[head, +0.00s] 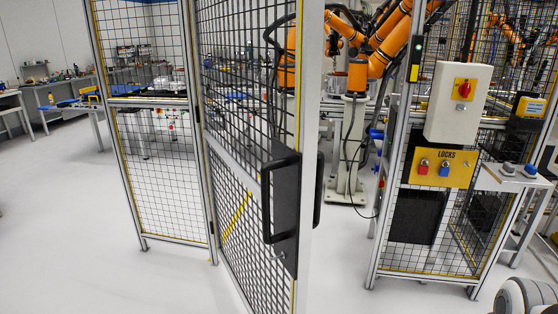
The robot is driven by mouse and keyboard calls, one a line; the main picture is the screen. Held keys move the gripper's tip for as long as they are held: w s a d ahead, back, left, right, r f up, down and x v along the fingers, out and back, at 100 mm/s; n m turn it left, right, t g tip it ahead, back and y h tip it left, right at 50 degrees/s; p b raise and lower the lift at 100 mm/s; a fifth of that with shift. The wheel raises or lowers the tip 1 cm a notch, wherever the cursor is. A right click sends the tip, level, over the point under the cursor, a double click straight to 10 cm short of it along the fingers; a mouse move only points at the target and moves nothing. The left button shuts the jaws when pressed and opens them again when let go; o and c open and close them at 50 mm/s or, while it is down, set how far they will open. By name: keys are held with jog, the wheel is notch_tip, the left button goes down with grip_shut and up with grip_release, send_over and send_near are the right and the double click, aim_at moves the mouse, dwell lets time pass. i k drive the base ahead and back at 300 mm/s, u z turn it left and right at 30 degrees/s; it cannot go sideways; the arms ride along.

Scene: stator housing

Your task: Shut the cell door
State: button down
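The cell door (251,107) is a mesh panel in a pale frame, standing open and swung out towards me. Its edge post (309,100) is close in front of me. A black handle (267,200) sits on a dark plate (287,205) on its mesh face, and another dark handle (319,190) shows on the other side of the edge. The doorway between the door and the right fence post (391,160) is open. My gripper cannot be made out; a white rounded part at the bottom right corner may be mine.
Inside the cell, an orange robot arm (378,50) stands on a pale pedestal (348,150). The right fence carries a control box (458,102) with a red switch and a yellow LOCKS board (442,168). A side shelf (515,178) juts right. Clear floor (80,220) lies left.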

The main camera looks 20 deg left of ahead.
aim_at(294, 203)
jog(key=u, duration=1.35)
jog(key=i, duration=1)
jog(key=u, duration=0.05)
jog(key=k, duration=0.5)
jog(key=z, duration=1.25)
jog(key=k, duration=0.85)
jog(key=u, duration=0.6)
